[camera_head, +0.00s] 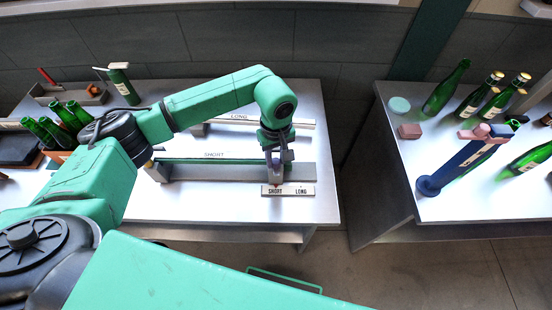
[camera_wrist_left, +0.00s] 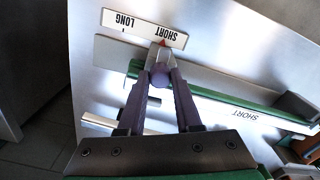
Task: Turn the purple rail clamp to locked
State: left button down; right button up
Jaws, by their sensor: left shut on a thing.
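The purple rail clamp (camera_wrist_left: 160,74) sits at the front end of the grey rail, by the plate marked SHORT and LONG (camera_wrist_left: 144,27). A red pointer (camera_wrist_left: 163,43) on the grey piece by the clamp points at SHORT. My left gripper (camera_wrist_left: 160,80) is shut on the clamp, one finger on each side. In the head view, my left gripper (camera_head: 274,158) reaches down onto the rail's right end and mostly hides the clamp. Whether the clamp is locked cannot be told. My right gripper is not in view.
A green strip (camera_head: 210,160) runs along the grey rail (camera_head: 220,174), with another rail marked LONG (camera_head: 298,124) behind. Green bottles in a box (camera_head: 58,155) stand at left. The right table holds bottles and a dark blue device (camera_head: 450,172). A gap separates the tables.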

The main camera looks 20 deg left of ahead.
pick_arm(q)
jog(key=n+b, duration=0.3)
jog(key=b, duration=0.1)
jog(key=n+b, duration=0.4)
jog(key=shift+w+f+n, duration=0.1)
jog(key=shift+f+n, duration=0.1)
jog(key=shift+n, duration=0.1)
jog(key=n+b, duration=0.3)
jog(key=n, duration=0.1)
jog(key=n+b, duration=0.3)
jog(key=n, duration=0.2)
jog(key=shift+r, duration=0.15)
jog(key=n+b, duration=0.2)
jog(key=n, duration=0.2)
jog(key=shift+n, duration=0.3)
jog(key=n+b, duration=0.1)
jog(key=n, duration=0.3)
jog(key=shift+r, duration=0.1)
jog(key=n+b, duration=0.1)
jog(key=n, duration=0.4)
jog(key=shift+n+b, duration=0.65)
jog(key=shift+n, duration=1.65)
